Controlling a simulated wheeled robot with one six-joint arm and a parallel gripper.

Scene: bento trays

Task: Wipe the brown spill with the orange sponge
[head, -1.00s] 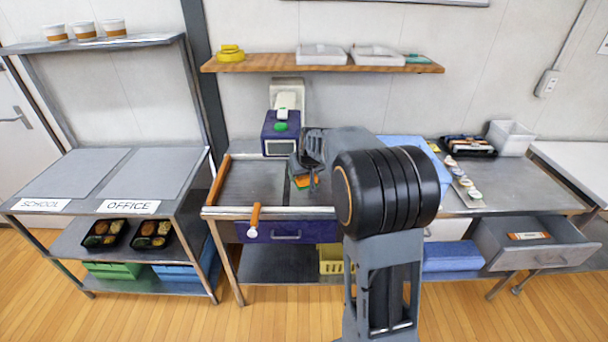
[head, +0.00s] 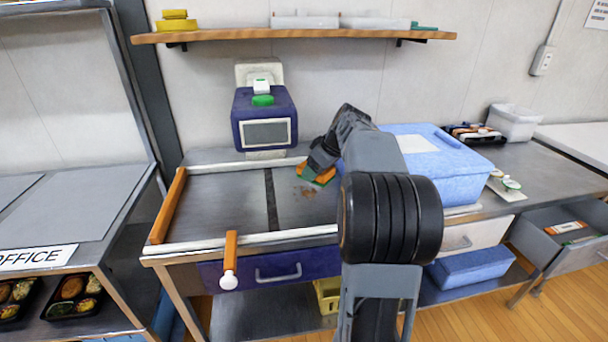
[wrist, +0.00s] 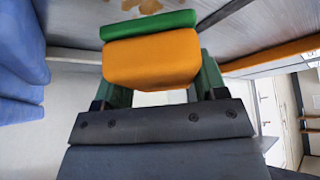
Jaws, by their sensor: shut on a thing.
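The orange sponge (wrist: 152,58) has a green layer (wrist: 148,25) on one face. In the wrist view it sits between the fingers of my gripper (wrist: 155,85), which is shut on it. In the head view the sponge (head: 318,174) is held low over the steel counter, beside the brown spill (head: 304,191); I cannot tell whether it touches the surface. The spill is a small patch of brown specks on the counter (head: 220,200), just left of and in front of the sponge. It also shows in part at the top of the wrist view (wrist: 145,6).
A blue scale-like device (head: 264,118) stands behind the counter. A large blue box (head: 435,165) is close to the right of my arm. A white rail and an orange lever (head: 231,250) edge the front. A drawer (head: 560,245) hangs open at the right.

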